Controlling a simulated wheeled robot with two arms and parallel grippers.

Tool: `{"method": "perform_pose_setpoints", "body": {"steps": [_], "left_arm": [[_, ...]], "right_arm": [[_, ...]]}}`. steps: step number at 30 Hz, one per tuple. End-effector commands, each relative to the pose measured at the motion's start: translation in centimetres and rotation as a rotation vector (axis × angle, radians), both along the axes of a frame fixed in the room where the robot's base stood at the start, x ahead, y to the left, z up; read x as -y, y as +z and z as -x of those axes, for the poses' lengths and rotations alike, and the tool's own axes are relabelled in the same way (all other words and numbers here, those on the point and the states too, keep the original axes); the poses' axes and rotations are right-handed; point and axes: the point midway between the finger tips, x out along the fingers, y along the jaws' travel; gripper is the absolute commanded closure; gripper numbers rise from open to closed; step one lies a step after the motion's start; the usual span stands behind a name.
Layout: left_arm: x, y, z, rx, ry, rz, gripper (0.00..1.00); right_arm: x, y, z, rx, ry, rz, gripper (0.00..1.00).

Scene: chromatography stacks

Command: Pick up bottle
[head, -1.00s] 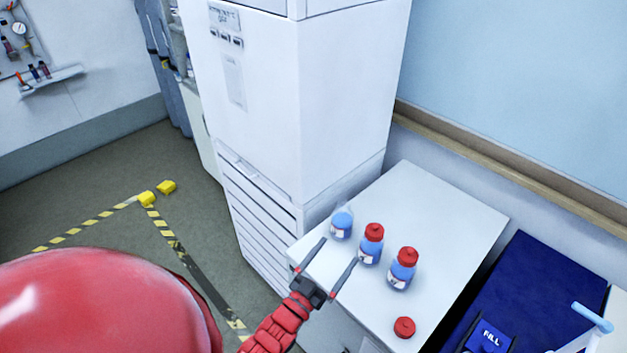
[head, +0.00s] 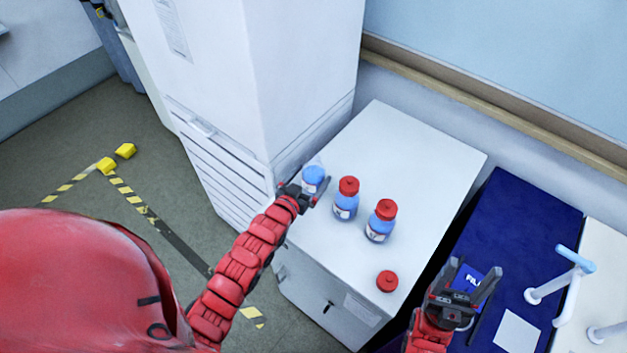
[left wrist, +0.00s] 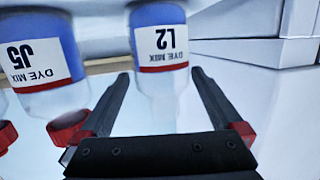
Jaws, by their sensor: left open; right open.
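Three bottles of blue liquid stand upright on the white cabinet top. The leftmost, an uncapped bottle (head: 313,176), is partly hidden by my left gripper (head: 307,188). In the left wrist view, upside down, this bottle (left wrist: 160,45) is labelled "DYE MIX L2" and appears between the open fingers; contact cannot be told. A red-capped bottle (head: 345,205), in the middle, and another red-capped bottle (head: 381,224) stand to its right. A bottle labelled "J5" (left wrist: 38,50) shows left of the fingers in the left wrist view. My right gripper (head: 475,278) is open and empty at the lower right.
A loose red cap (head: 387,281) lies near the front of the white cabinet top (head: 420,160). A tall white cabinet stack (head: 300,80) rises behind left. A dark blue surface (head: 520,225) lies to the right. The back of the cabinet top is clear.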

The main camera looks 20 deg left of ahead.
Motion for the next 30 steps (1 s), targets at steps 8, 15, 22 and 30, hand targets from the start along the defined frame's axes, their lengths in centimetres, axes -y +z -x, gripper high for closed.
{"method": "perform_pose_setpoints", "body": {"steps": [8, 15, 22, 30], "left_arm": [[0.3, -0.3, -2.1, 0.005, -0.002, 0.001, 0.00], [0.6, -1.0, -5.4, 0.004, 0.000, 0.001, 0.00], [0.6, -1.0, -5.5, 0.001, 0.001, 0.000, 0.02], [0.5, -1.0, -5.4, 0.001, 0.001, 0.000, 0.50]], "right_arm": [[0.0, -0.8, 0.0, 0.000, 0.000, 0.000, 0.33], [0.0, -2.1, 0.0, 0.000, 0.000, 0.000, 0.33], [0.0, -2.0, 0.0, 0.000, 0.000, 0.000, 0.33], [0.0, -2.0, 0.0, 0.000, 0.000, 0.000, 0.33]]}}
